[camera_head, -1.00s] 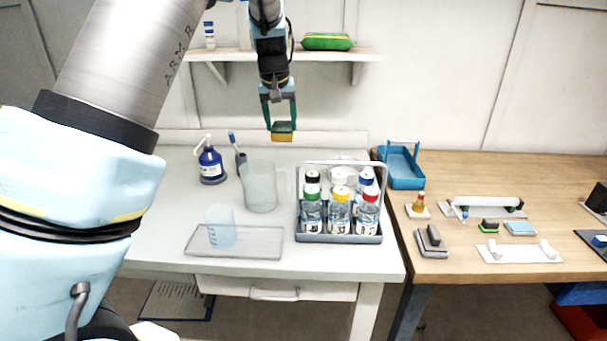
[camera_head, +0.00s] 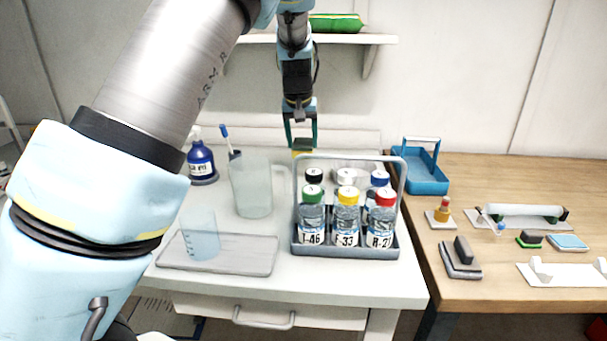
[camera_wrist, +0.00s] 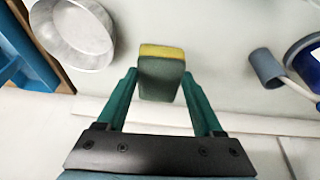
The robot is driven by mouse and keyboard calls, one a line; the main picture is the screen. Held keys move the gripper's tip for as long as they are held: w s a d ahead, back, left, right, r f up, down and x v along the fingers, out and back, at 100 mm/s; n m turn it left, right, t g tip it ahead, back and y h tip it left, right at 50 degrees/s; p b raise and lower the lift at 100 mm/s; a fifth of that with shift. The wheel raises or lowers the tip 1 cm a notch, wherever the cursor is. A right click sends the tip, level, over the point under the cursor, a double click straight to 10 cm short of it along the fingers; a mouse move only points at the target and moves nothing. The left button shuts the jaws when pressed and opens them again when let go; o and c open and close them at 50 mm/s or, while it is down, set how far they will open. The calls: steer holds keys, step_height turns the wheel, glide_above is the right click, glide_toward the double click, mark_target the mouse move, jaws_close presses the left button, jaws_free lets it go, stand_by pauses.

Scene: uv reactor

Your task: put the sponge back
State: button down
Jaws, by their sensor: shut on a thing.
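The sponge is a small block with a yellow side and a dark green side. In the wrist view the sponge (camera_wrist: 161,78) sits between the fingertips of my gripper (camera_wrist: 160,85), which is shut on it. In the head view the sponge (camera_head: 302,154) hangs below my gripper (camera_head: 301,142), over the back of the white table, behind the bottle carrier. The carrier's handle and bottles stand close in front of it. The wrist view shows clear white tabletop around the sponge.
The bottle carrier (camera_head: 296,248) holds several capped bottles. A metal bowl (camera_wrist: 73,33) and blue tray (camera_wrist: 22,55) show in the wrist view. A clear pitcher (camera_head: 252,190), beaker (camera_head: 200,238) and blue bottle (camera_head: 201,160) stand left. A shelf (camera_head: 350,39) is above.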

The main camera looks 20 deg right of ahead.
steer(key=shift+f+p, duration=0.7)
steer(key=shift+f, duration=3.2)
steer(key=shift+c, duration=0.2)
jaws_free()
steer(key=shift+f, duration=0.1)
steer(key=b+v, duration=0.2)
steer(key=v, duration=1)
